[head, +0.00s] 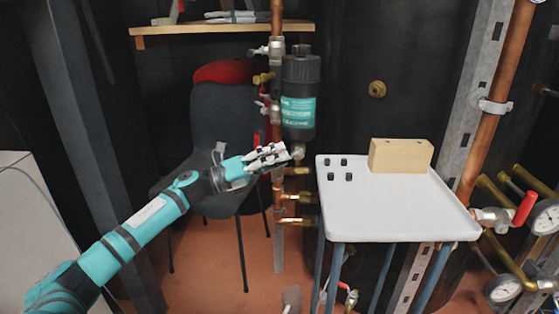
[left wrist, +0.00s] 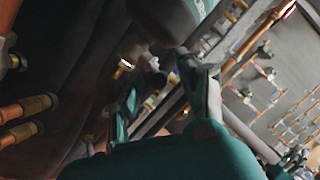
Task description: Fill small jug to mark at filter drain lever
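The filter (head: 299,100) is a black upright cylinder with a teal label, on the copper pipework in the head view. A small drain fitting (head: 298,151) shows under it. My left gripper (head: 284,152) reaches in from the left, its fingertips close to this fitting. In the left wrist view the fingers (left wrist: 165,105) stand apart, with nothing clearly held between them. The filter's dark lower end (left wrist: 165,20) is above them. Whether the fingertips touch the fitting or a lever is unclear. I cannot make out the small jug. My right gripper is not in view.
A white-topped table (head: 385,205) stands right of the filter, with a wooden block (head: 401,155) and several small black pieces (head: 335,162). A dark chair (head: 228,130) is behind my left arm. Copper pipes and valves crowd the right side. A wooden shelf (head: 220,28) hangs above.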

